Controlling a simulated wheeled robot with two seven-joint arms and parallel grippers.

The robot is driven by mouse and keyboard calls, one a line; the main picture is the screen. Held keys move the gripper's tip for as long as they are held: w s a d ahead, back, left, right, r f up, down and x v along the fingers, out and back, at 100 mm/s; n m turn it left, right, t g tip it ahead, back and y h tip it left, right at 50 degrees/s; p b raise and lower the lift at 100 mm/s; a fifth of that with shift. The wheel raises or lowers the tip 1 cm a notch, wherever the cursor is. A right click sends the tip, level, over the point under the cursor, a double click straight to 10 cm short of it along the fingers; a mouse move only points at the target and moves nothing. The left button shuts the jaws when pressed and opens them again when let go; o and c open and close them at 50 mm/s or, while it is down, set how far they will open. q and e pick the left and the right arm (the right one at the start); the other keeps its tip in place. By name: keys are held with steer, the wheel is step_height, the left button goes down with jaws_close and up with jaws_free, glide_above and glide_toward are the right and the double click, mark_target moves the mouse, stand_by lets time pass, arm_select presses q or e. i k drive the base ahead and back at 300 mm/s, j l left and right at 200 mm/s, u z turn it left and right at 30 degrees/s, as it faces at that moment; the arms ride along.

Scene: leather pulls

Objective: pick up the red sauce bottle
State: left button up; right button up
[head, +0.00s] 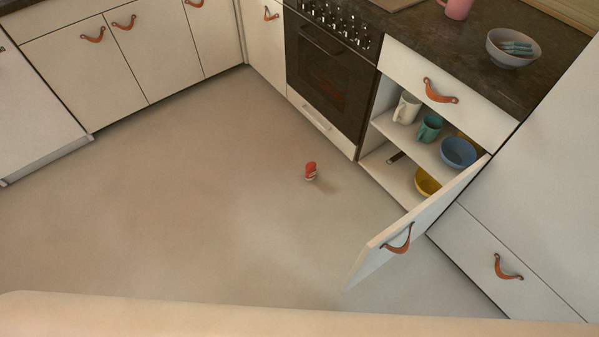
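A small red object with a pale lower part (311,171), which looks like the red sauce bottle, is on the bare floor in front of the oven. It is small in the head view, and I cannot tell clearly whether it stands upright or leans. A faint shadow lies to its lower right. Neither of my grippers shows in the head view.
An open cabinet door (420,225) juts over the floor to the right of the bottle. The cabinet shelves hold mugs, a blue bowl (458,152) and a yellow bowl (427,183). The oven (325,80) stands behind. The floor (170,190) at left is clear.

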mark_target(309, 167)
steer(key=i+j+z, duration=0.1)
steer(key=z, duration=0.6)
steer(key=i+j+z, duration=0.4)
steer(key=j, duration=0.15)
steer(key=j+z, duration=0.2)
steer(key=i+j+z, duration=0.2)
steer(key=j, duration=0.25)
steer(key=k+l, duration=0.05)
